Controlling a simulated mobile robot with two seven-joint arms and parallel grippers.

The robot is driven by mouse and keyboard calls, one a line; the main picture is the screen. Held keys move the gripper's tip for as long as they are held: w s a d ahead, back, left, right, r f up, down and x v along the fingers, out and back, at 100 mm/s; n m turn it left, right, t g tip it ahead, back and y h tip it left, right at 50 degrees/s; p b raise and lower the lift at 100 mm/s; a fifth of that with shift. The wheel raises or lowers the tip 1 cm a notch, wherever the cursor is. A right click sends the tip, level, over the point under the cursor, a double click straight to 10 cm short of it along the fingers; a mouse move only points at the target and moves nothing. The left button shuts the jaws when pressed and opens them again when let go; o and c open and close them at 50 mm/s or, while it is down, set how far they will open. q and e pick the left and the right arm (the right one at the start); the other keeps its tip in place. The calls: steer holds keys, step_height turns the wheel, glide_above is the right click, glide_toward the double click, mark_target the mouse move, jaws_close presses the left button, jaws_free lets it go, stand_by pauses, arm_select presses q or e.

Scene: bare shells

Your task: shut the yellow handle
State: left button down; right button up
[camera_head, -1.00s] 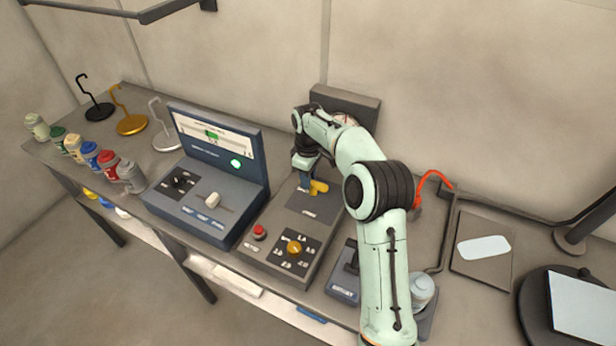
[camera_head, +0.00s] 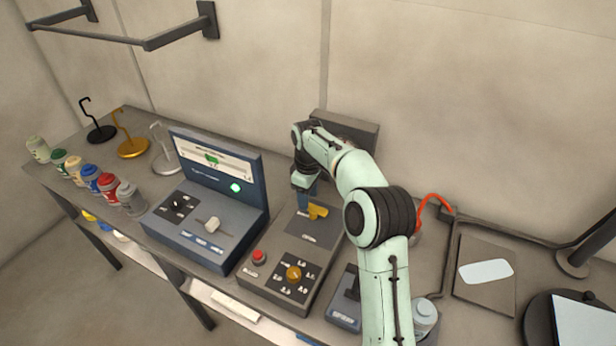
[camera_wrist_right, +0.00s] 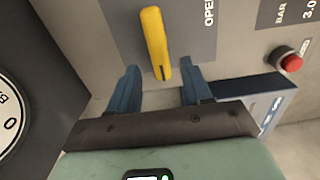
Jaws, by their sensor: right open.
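The yellow handle (camera_head: 317,211) is on the dark plate of a grey control box (camera_head: 275,235) at the middle of the bench. In the right wrist view the handle (camera_wrist_right: 155,42) is a straight yellow lever pointing towards my gripper, with the word OPEN on the panel to its right. My right gripper (camera_head: 308,199) is at the handle's upper left in the head view. In the wrist view my right gripper (camera_wrist_right: 162,88) is open, its blue fingers apart. The handle's near end shows in the gap at the fingertips; I cannot tell contact. My left gripper is not in view.
A red button (camera_head: 258,257) and an orange knob (camera_head: 293,273) are at the box's front. A blue-grey console (camera_head: 205,225) with a screen stands to its left. A dark box (camera_head: 345,128) stands behind my wrist. A small lever box (camera_head: 345,305) is right of the control box.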

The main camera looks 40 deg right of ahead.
step_height(320, 180, up, 11)
stand_by(0.3)
stand_by(0.5)
